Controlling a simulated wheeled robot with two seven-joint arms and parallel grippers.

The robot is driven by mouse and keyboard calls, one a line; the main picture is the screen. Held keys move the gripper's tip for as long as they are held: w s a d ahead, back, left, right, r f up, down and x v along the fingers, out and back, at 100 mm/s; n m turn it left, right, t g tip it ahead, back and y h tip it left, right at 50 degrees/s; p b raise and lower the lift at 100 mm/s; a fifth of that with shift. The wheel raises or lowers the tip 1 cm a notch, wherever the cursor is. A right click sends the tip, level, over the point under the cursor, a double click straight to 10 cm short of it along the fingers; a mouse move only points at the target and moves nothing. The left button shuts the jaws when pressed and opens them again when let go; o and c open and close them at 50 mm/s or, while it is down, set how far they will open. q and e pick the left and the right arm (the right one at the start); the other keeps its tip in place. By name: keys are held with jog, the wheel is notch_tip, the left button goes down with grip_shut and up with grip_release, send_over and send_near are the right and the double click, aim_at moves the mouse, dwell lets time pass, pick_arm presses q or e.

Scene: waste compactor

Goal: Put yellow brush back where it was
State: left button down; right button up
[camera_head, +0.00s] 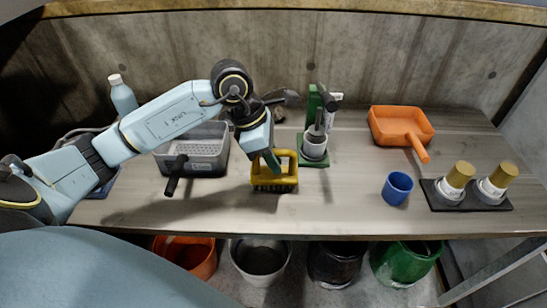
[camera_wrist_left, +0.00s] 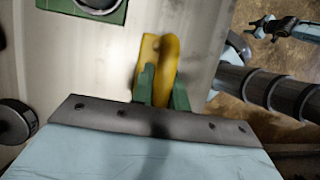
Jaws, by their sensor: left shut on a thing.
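The yellow brush (camera_head: 275,183) is on or just above the wooden table near its front middle, with dark bristles facing down. My left gripper (camera_head: 273,163) comes down from above and is shut on the brush's yellow top. In the left wrist view the green fingertips (camera_wrist_left: 161,90) sit either side of the yellow brush (camera_wrist_left: 157,58). I cannot tell whether the bristles touch the table. My right gripper is not seen in the head view.
A green stand (camera_head: 313,160) with a white cup is just right of the brush. A grey tray (camera_head: 205,150) is on its left. An orange dustpan (camera_head: 400,125), a blue cup (camera_head: 397,188) and a black base (camera_head: 465,203) with two gold-topped pieces are farther right. Buckets (camera_head: 260,258) stand under the front edge.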

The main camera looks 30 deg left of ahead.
pick_arm(q)
jog(key=c, duration=1.4)
grip_release()
jog(key=shift+o, duration=0.2)
